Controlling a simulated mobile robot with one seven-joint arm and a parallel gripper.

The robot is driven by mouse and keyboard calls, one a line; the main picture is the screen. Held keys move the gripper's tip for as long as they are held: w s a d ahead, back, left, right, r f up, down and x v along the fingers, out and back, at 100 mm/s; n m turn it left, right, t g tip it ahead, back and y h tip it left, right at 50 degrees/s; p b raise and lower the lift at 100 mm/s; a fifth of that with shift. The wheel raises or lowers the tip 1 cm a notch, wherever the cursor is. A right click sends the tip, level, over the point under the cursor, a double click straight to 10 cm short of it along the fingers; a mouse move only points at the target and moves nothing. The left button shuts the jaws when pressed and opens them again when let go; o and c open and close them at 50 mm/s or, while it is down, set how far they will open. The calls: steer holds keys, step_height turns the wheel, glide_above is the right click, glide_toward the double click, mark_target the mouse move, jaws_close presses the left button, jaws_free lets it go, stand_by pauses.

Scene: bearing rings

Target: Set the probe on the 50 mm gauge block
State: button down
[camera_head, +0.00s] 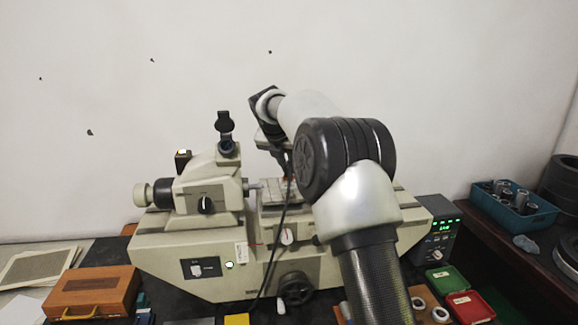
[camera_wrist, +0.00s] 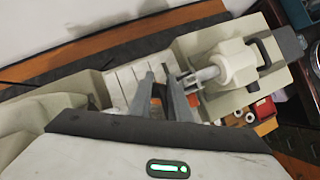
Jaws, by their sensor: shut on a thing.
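My gripper (camera_wrist: 161,80) is over the slotted light stage (camera_wrist: 122,85) of a beige measuring machine (camera_head: 170,243). In the wrist view its two grey fingers are closed around a small orange-and-dark thing (camera_wrist: 157,91), mostly hidden between them. I cannot tell for certain whether this is the probe. In the head view my arm hides most of the gripper, and part of the stage (camera_head: 275,197) shows below it. A cylindrical light spindle (camera_wrist: 205,75) points at the fingers from the right in the wrist view. I cannot make out a 50 mm gauge block.
A thin dark cable (camera_head: 272,255) hangs down the machine's front. A wooden case (camera_head: 93,290) lies at the left. A lit readout box (camera_head: 437,240) stands right of the machine. A teal bin (camera_head: 535,219) of metal parts and red and green boxes (camera_head: 467,306) are at the right.

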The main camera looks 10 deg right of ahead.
steer(key=shift+f, duration=0.3)
stand_by(0.5)
steer(key=c, duration=1.6)
jaws_free()
steer(key=shift+o, duration=0.2)
steer(key=shift+r, duration=4.25)
